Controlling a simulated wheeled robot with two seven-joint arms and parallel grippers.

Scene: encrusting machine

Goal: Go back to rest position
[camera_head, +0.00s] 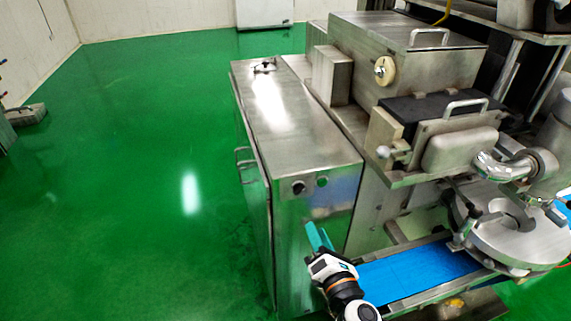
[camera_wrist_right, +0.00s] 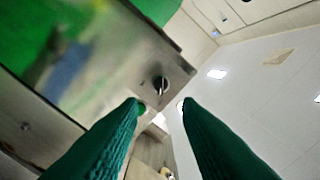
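My right gripper (camera_head: 317,236), with teal fingers on a white wrist, is in the head view. It is in front of the steel machine cabinet's end face (camera_head: 328,205), below its knobs. In the right wrist view my right gripper's two green fingers (camera_wrist_right: 160,104) are apart with nothing between them. A black knob (camera_wrist_right: 160,86) on the steel panel shows just beyond the fingertips, and it looks apart from them. My left gripper is not in view.
The encrusting machine (camera_head: 405,65) fills the right side. A blue conveyor belt (camera_head: 420,271) runs close beside my right wrist. A round steel turntable (camera_head: 515,238) stands at the far right. The green floor (camera_head: 150,180) on the left is mostly clear.

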